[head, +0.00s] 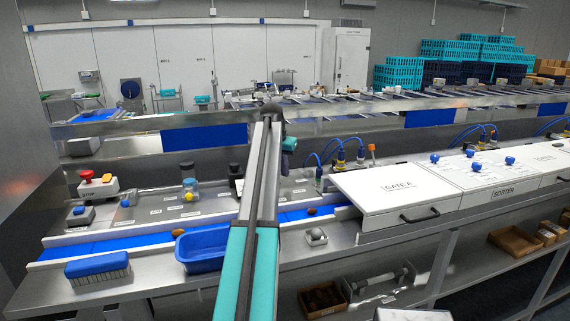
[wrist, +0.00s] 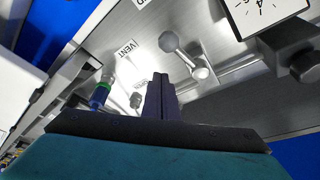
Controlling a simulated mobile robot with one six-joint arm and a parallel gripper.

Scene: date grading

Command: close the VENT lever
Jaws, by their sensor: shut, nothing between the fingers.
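The VENT label (wrist: 126,48) is a white plate on the steel panel in the wrist view, up and left of my fingers. A metal lever with ball ends (wrist: 184,57) stands right of that label; I take it for the VENT lever. My gripper (wrist: 160,77) is shut and empty, its fingertips just below and left of the lever in the picture. I see no clear contact between them. In the head view my own arm covers the middle of the bench, and I cannot make out the lever or the fingertips there.
A dial gauge (wrist: 264,14) and a dark fitting (wrist: 298,60) lie right of the lever. A blue-green fitting (wrist: 101,95) is to the left. In the head view, a blue tray (head: 203,250), a brush (head: 97,268) and a red stop button (head: 87,175) stand left of my arm.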

